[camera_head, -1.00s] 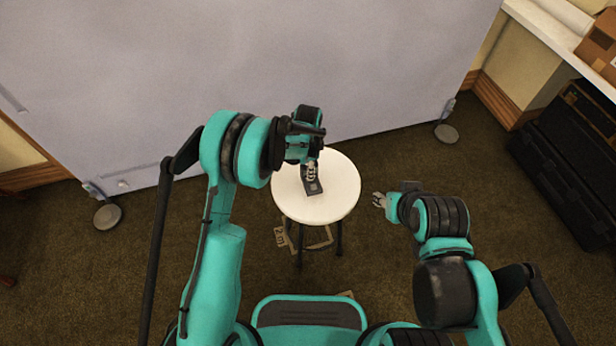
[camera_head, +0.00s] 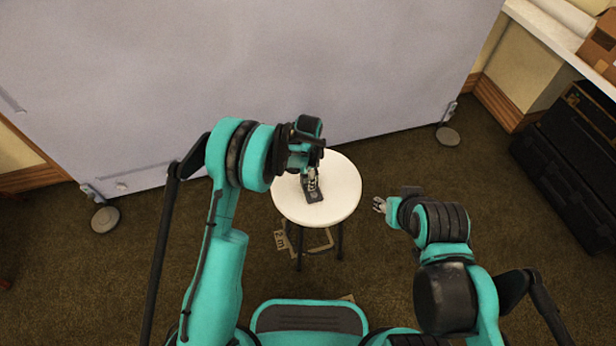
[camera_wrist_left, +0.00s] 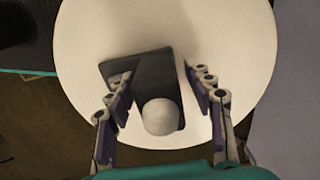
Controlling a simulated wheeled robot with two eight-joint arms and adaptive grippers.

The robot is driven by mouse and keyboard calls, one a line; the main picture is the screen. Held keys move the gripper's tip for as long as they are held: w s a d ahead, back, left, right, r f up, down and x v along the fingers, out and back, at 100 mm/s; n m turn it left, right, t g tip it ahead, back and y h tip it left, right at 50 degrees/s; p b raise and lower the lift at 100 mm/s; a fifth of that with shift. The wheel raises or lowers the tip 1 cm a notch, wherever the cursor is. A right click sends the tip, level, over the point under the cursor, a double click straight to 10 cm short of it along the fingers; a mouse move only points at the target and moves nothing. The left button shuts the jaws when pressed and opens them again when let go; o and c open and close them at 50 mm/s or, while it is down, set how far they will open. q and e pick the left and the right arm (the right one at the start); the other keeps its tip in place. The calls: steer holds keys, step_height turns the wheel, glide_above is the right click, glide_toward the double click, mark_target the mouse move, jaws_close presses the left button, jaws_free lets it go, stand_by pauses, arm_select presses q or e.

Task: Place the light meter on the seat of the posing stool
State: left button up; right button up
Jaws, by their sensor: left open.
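The light meter (camera_wrist_left: 153,78), a dark flat body with a pale round dome, lies on the white round seat of the posing stool (camera_head: 338,196). It also shows in the head view (camera_head: 314,194), partly hidden by my left gripper. The seat fills most of the left wrist view (camera_wrist_left: 225,40). My left gripper (camera_head: 312,184) is over the seat at the meter. In the left wrist view its fingers (camera_wrist_left: 160,108) are open, one on each side of the meter, with gaps visible. My right gripper (camera_head: 378,204) is in the air to the right of the stool; its fingers look apart.
A pale grey panel (camera_head: 250,70) stands behind the stool on round feet. Dark cases (camera_head: 575,150) and a white shelf (camera_head: 550,30) are at the right. A marked frame (camera_head: 283,242) lies on the carpet under the stool.

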arm_select(q)
step_height(320, 180, up, 11)
steer(key=p, duration=0.5)
steer(key=shift+r, duration=0.65)
steer(key=shift+a+r, duration=0.1)
steer(key=shift+r, duration=0.15)
steer(key=s+a+r+n+t, duration=0.25)
steer(key=s+a+r, duration=0.2)
steer(key=r, duration=0.35)
steer(key=s+a+r+n+t, duration=0.1)
steer(key=s+a+r+n, duration=0.35)
steer(key=r, duration=0.45)
steer(key=s+a+r+n+t, duration=0.1)
steer(key=s+a+n+t, duration=0.1)
steer(key=s, duration=0.5)
steer(key=s+a+r+n+t, duration=0.1)
steer(key=s+a+n, duration=0.4)
steer(key=s, duration=0.3)
steer(key=shift+s+r+t, duration=0.15)
steer(key=shift+s+t, duration=0.05)
steer(key=shift+t, duration=0.15)
